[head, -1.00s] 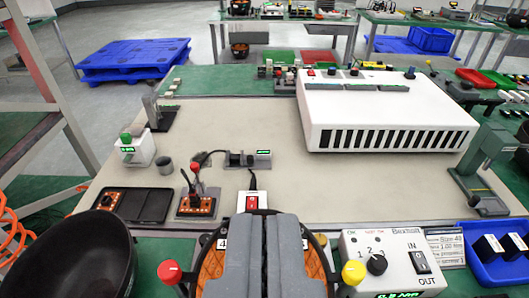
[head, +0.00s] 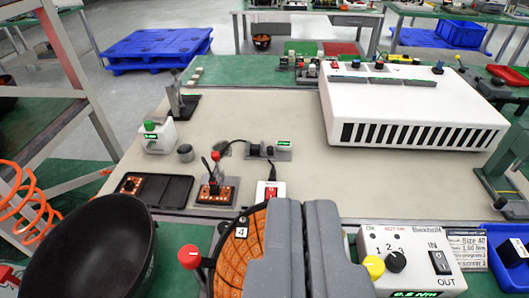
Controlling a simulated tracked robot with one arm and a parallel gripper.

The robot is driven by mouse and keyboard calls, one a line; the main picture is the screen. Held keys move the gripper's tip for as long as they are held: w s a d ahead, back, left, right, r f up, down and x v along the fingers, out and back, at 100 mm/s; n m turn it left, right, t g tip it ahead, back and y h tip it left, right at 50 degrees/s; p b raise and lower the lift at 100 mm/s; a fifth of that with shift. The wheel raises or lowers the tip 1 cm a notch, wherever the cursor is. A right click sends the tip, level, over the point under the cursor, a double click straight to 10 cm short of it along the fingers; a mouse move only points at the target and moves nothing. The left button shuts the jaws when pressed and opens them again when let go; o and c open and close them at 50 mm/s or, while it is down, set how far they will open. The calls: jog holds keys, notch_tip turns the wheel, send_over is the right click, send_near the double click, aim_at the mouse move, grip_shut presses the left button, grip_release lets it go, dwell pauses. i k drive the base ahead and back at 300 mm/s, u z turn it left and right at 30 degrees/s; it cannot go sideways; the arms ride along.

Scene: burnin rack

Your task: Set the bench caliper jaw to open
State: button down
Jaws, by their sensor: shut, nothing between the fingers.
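A small grey fixture with dark blocks and a lit green display (head: 268,151) lies on the beige mat; it looks like the bench caliper, but its jaw is too small to read as open or closed. A black cable runs from its left side. My gripper (head: 302,205) fills the bottom middle, its two thick grey fingers together and empty. It is nearer to me than the fixture and apart from it in the picture. The fingers hide part of an orange round tray (head: 244,255) marked 4.
A large white vented unit (head: 415,108) is at back right, a black bowl (head: 95,245) at front left. The mat's middle right is clear.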

aim_at(270, 152)
jog(key=k, duration=0.6)
jog(key=u, duration=0.35)
jog(key=i, duration=1.45)
jog(key=z, duration=0.35)
